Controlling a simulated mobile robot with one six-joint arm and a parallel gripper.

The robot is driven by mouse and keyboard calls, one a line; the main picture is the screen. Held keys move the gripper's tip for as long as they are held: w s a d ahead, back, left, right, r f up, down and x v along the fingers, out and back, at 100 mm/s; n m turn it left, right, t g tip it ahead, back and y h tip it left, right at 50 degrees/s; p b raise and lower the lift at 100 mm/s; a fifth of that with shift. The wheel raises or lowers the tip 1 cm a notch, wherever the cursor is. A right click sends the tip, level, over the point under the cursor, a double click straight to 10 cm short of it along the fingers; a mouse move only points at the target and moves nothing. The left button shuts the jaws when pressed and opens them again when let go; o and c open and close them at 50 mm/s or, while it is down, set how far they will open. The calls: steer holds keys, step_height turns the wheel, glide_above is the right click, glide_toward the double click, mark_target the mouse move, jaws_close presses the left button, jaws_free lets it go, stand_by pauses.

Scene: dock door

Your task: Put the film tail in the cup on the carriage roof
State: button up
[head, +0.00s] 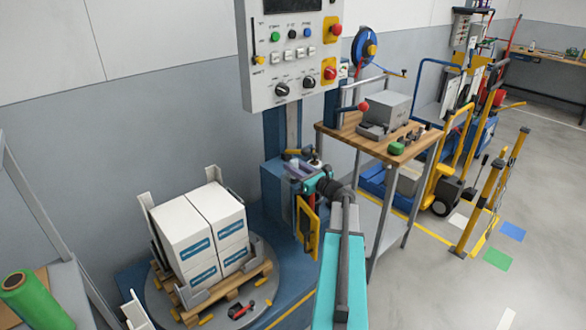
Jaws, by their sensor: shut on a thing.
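The blue carriage (277,186) sits low on the mast below the control panel, with a pale lavender area (298,169) on its top. My gripper (311,185), with teal parts, is at the carriage's right side, close to its roof. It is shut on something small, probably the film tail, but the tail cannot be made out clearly. A small pale-topped piece (315,158) stands at the roof's right edge; I cannot tell whether it is the cup. A yellow piece (293,152) lies at the roof's back. A yellow-framed panel (307,228) hangs below my gripper.
The control panel (292,50) hangs above. A wooden-topped bench (370,140) stands behind right. A green roll (35,300) lies lower left.

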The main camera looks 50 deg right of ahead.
steer(key=shift+f, duration=0.15)
steer(key=o, duration=1)
steer(key=shift+r, duration=0.3)
steer(key=shift+s+f, duration=0.1)
steer(key=shift+s, duration=0.25)
steer(key=s, duration=0.3)
steer(key=s+b, duration=0.1)
steer(key=s, duration=0.3)
steer(key=s+a, duration=0.1)
steer(key=s, duration=0.3)
steer(key=shift+s, duration=0.15)
